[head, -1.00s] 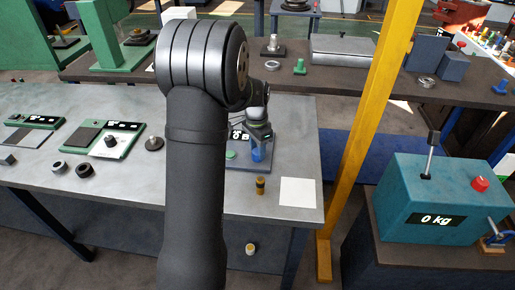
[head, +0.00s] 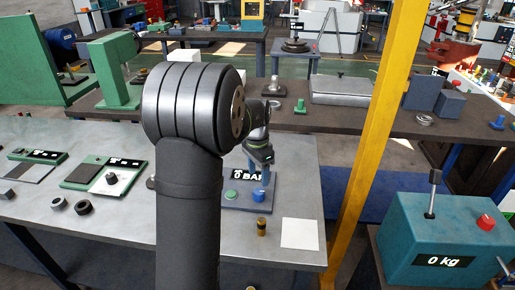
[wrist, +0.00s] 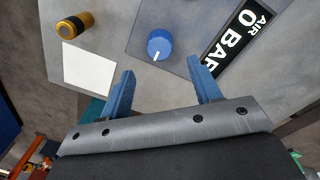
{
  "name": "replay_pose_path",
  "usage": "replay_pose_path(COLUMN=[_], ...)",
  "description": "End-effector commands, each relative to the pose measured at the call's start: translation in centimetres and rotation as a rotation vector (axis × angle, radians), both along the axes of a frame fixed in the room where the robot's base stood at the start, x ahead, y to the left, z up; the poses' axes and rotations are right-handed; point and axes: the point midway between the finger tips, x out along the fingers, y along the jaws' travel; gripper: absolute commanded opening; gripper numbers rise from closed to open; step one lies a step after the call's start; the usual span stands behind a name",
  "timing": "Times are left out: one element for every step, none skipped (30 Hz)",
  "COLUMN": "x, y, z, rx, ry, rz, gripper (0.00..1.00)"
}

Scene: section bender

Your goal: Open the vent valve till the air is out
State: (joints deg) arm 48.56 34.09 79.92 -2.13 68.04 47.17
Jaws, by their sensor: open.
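The blue round knob (head: 258,194) stands on the grey panel (head: 240,206) on the bench, which I take to be the vent valve. In the wrist view the knob (wrist: 160,45) shows a white pointer line toward its lower edge. Beside it the black display (wrist: 240,38) reads AIR 0 BAR. My gripper (wrist: 163,78) is open and empty, its two blue fingers apart, with the knob beyond their tips and clear of them. In the head view my wrist hangs above the panel, and the display (head: 252,176) is partly covered by my arm.
A green button (head: 231,195) sits left of the knob. A brass and black cylinder (head: 262,226) and a white square (head: 299,233) lie at the bench's front right. A yellow post (head: 370,130) rises right of the bench. A teal box (head: 440,230) reads 0 kg.

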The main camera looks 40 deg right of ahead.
Motion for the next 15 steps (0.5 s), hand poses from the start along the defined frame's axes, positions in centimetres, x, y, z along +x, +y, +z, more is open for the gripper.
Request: replay_pose_path(x=[0.1,0.2,0.2,0.3,0.3,0.3,0.4,0.4,0.4,0.4,0.5,0.5,0.5,0.5,0.5], y=[-0.1,-0.1,-0.1,-0.1,-0.1,-0.1,-0.1,-0.1,-0.1,-0.1,-0.1,-0.1,-0.1,-0.1,-0.1], z=[1.4,2.2,3.1,3.9,4.6,5.5,6.2,6.7,7.5,8.0,8.5,9.0,9.4,9.7,10.0], rx=[-0.004,-0.004,-0.003,-0.004,-0.003,-0.003,-0.004,-0.003,-0.003,-0.002,-0.002,-0.002,-0.002,-0.002,-0.002], ry=[-0.004,-0.004,-0.004,-0.004,-0.004,-0.004,-0.004,-0.003,-0.003,-0.003,-0.002,-0.002,-0.002,-0.002,-0.002], rz=[0.0,0.0,0.0,0.0,0.0,0.0,0.0,0.0,0.0,0.0,0.0,0.0,0.0,0.0,0.0], gripper=[0.58,0.58,0.58,0.58,0.58,0.58,0.58,0.58,0.58,0.58,0.58,0.58,0.58,0.58,0.58])
